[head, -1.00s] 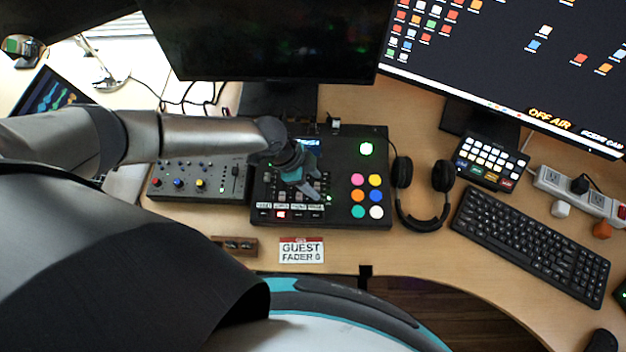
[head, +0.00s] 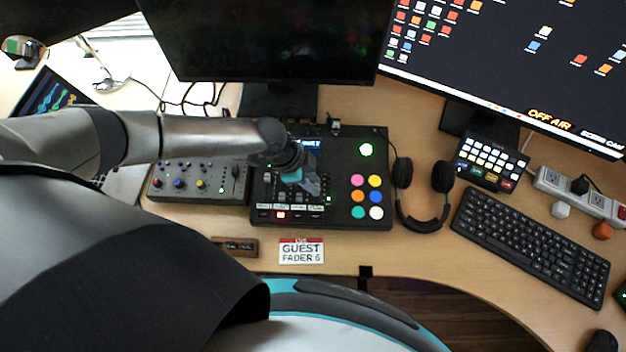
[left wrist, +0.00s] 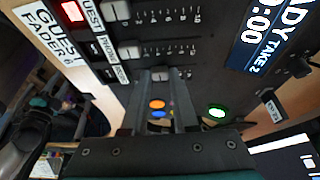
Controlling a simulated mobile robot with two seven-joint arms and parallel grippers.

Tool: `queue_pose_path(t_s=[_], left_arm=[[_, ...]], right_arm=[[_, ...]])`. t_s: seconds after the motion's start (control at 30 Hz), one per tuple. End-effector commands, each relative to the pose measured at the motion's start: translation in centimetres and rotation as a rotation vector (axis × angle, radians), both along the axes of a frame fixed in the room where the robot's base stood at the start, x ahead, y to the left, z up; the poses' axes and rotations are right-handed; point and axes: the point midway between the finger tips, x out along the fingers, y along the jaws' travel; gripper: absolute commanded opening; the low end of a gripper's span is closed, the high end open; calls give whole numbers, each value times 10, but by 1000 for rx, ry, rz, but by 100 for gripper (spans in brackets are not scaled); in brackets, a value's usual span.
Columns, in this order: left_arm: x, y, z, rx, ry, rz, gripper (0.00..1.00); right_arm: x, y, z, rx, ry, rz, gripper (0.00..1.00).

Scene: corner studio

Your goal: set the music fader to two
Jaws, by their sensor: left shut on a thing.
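The black mixing console (head: 340,214) lies on the desk with a row of faders and white channel labels (head: 290,207) near its front edge. My left gripper (head: 314,190) is over the right end of the fader row. In the left wrist view the gripper (left wrist: 160,84) is shut on a light fader cap (left wrist: 160,74), the one beside the lowest channel label (left wrist: 121,74), whose word is too small to read surely. The guest and neighbouring fader caps (left wrist: 130,52) sit nearer the labels. The number beside the held cap cannot be read. My right gripper is out of view.
Coloured buttons (head: 357,196) and a lit green button (head: 366,150) are on the console's right. A small mixer (head: 208,182) stands left, headphones (head: 426,222) right. A guest fader card (head: 301,251) lies in front. A monitor (head: 265,40) stands behind.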

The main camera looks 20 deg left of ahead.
Motion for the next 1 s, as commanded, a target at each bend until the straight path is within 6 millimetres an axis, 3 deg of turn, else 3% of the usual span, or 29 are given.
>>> queue_pose_path(t_s=[0.83,1.0], left_arm=[[0,1,0,1,0,0,0],[-8,-2,1,0,3,0,0]], right_arm=[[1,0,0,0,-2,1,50],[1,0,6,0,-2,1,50]])
